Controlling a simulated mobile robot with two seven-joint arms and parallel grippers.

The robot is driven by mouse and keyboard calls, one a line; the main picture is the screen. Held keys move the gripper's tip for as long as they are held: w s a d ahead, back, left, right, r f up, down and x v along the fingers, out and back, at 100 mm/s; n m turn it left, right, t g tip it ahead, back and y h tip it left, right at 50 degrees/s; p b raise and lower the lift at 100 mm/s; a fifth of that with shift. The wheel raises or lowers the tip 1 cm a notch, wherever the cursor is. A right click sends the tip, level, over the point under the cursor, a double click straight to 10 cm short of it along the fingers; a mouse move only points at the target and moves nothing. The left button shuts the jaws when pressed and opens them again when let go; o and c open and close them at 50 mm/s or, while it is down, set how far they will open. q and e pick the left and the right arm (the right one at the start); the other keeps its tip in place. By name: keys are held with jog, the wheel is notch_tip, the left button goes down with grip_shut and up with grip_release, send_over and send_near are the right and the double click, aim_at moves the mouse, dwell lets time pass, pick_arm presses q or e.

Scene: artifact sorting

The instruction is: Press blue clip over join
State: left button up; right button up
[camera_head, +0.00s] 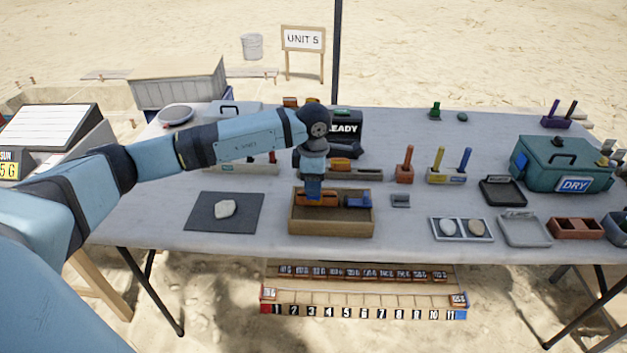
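A brown wooden tray (331,228) sits near the front middle of the table. In it lies an orange piece (328,200), and a dark blue piece (358,201) is at its right end; they look in line, but I cannot tell whether they touch. My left gripper (313,190) points straight down over the tray's left half, at the orange piece. Blue shows at its lower end; I cannot tell whether that is a blue clip or part of the gripper. Its fingers are too small to read. My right gripper is out of view.
A dark mat (240,226) with a pale stone (225,208) lies left of the tray. A small grey block (400,201) lies to its right. Upright coloured tools in holders (447,177) and a green DRY case (552,172) stand farther right.

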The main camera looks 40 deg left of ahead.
pick_arm(q)
jog(key=shift+r, duration=0.35)
notch_tip(320, 180, up, 13)
jog(key=p, duration=0.1)
jog(key=shift+d, duration=0.1)
dwell(0.5)
